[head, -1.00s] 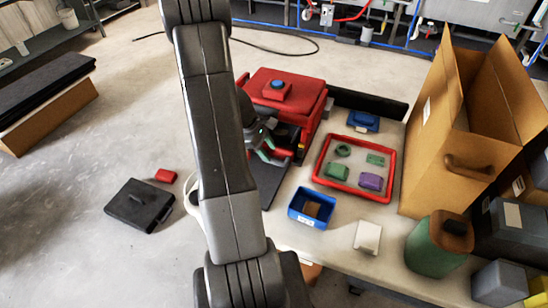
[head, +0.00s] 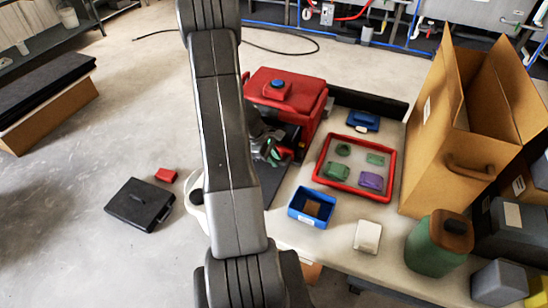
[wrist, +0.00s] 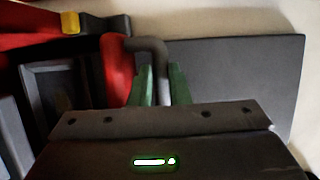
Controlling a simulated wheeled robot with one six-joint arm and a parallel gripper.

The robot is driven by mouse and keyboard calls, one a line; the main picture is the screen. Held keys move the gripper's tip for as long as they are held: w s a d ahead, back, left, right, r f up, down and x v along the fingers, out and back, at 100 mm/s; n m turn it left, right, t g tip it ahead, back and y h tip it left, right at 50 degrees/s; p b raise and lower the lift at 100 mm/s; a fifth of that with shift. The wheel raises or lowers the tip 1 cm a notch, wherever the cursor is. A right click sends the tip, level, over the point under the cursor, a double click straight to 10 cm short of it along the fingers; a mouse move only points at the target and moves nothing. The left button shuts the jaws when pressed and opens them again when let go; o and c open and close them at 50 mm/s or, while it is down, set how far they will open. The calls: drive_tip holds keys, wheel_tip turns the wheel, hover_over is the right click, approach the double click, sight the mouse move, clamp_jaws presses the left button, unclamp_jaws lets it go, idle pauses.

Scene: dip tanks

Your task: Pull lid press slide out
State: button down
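The lid press (head: 292,98) is a red box-like machine with a blue button (head: 277,84) on top, at the table's back left. My gripper (head: 274,153) is low at its front, partly hidden by my arm. In the wrist view, my gripper's two green fingers (wrist: 161,88) stand close on either side of a dark bent bar, apparently the slide's handle (wrist: 150,46), beside a red part. Whether the fingers press on it cannot be told. The slide itself is not clearly visible; dark parts (wrist: 60,85) of the press front show at left.
A grey plate (wrist: 235,75) lies right of the fingers. On the table are a red-rimmed tray (head: 333,187) with several coloured pieces, a blue bin (head: 296,210), a blue item (head: 363,121), a white block (head: 367,236), a green canister (head: 430,250) and a tall cardboard box (head: 430,155).

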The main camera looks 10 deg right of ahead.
drive_tip(key=shift+s+a+f+b, duration=0.15)
drive_tip(key=shift+s+a+b, duration=0.1)
drive_tip(key=shift+s+b, duration=0.1)
drive_tip(key=s+a+b, duration=0.2)
drive_tip(key=s+a, duration=0.1)
drive_tip(key=s, duration=0.2)
drive_tip(key=s+a+b, duration=0.3)
drive_tip(key=s+a, duration=0.1)
drive_tip(key=s, duration=0.1)
drive_tip(key=s+a+b, duration=0.2)
drive_tip(key=s+a, duration=0.1)
drive_tip(key=s, duration=0.2)
drive_tip(key=shift+s+a, duration=0.2)
drive_tip(key=c, duration=1.4)
unclamp_jaws()
drive_tip(key=shift+o, duration=0.2)
drive_tip(key=shift+r, duration=0.2)
drive_tip(key=p+v, duration=0.2)
drive_tip(key=v, duration=1.1)
drive_tip(key=shift+r, duration=0.35)
